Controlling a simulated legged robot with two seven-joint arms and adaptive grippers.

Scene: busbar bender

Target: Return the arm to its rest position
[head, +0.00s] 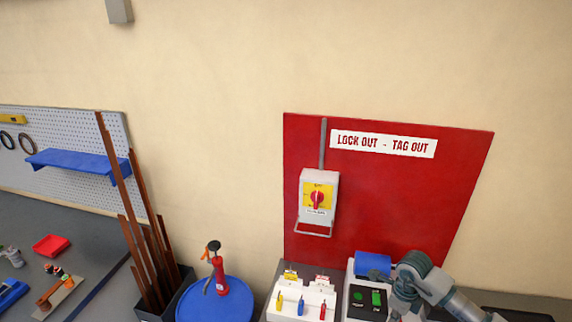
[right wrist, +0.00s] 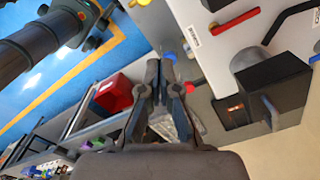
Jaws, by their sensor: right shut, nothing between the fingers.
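My right arm (head: 425,278) reaches in at the lower right of the head view, in front of the red lock-out board (head: 420,200). Its gripper cannot be made out clearly there. In the right wrist view my right gripper (right wrist: 163,82) is shut and empty, its two dark fingers close together at the middle. A white panel edge and a black box (right wrist: 270,85) lie to the right of the fingers, apart from them as far as I can tell. My left gripper is not in view.
A grey isolator box with a red rotary switch (head: 318,197) hangs on the board. Below stand a white unit with small padlocks (head: 300,300) and a green-button panel (head: 366,300). A blue drum (head: 240,305) and upright copper bars (head: 122,190) stand left.

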